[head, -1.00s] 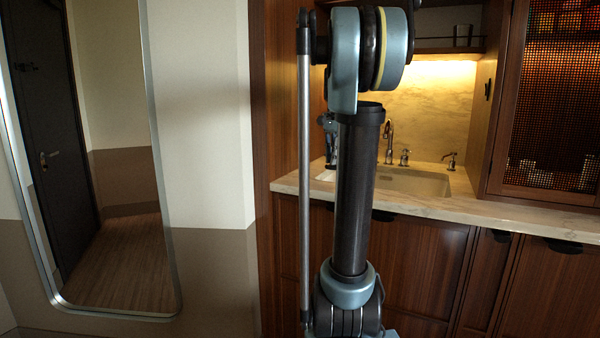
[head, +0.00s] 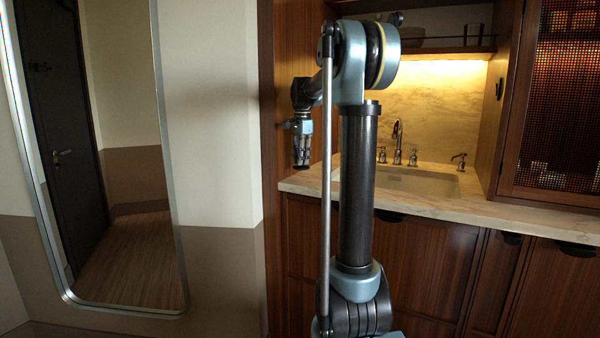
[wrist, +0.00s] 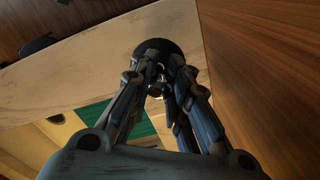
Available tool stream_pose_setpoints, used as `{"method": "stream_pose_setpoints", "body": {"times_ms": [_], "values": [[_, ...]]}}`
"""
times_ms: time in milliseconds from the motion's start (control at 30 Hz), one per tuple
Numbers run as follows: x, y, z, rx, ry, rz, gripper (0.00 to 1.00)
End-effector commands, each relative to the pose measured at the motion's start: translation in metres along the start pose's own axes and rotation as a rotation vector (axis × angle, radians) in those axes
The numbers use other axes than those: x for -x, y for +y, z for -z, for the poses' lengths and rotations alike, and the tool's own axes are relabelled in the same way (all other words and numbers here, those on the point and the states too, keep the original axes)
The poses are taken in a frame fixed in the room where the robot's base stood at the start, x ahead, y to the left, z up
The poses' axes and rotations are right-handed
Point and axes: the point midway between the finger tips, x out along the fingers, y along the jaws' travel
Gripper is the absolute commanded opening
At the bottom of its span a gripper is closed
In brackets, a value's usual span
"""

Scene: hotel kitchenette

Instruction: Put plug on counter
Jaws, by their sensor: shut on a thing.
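The plug is a dark round disc (wrist: 160,48) between my fingertips in the wrist view. In the head view it is a small dark shape (head: 301,165) at the lower end of my gripper (head: 302,150). My gripper (wrist: 157,75) is shut on the plug and points down. The pale marble counter (head: 450,208) runs along the cabinets. In the head view the plug appears at the counter's left end, above its surface level. In the wrist view the plug overlaps the pale counter (wrist: 85,62) near the wood panel; the exact gap cannot be told.
A sink (head: 415,183) with a tap (head: 397,140) is set in the counter. A wooden side panel (wrist: 255,60) stands close to my gripper. The counter's right front is clear.

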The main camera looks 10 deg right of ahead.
Motion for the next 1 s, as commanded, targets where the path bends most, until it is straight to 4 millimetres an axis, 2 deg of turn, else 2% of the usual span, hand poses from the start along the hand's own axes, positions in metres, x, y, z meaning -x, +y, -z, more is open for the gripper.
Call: {"method": "stream_pose_setpoints", "body": {"times_ms": [233,500,867,900,1000], "values": [[-0.015,0.0,0.0,0.001,0.0,0.0,0.0],[-0.046,-0.002,-0.002,0.001,0.0,0.0,0.0],[-0.049,-0.002,-0.003,0.001,0.0,0.0,0.0],[-0.05,-0.002,-0.003,0.002,0.0,0.0,0.2],[-0.049,-0.002,-0.003,0.002,0.0,0.0,0.38]]}}
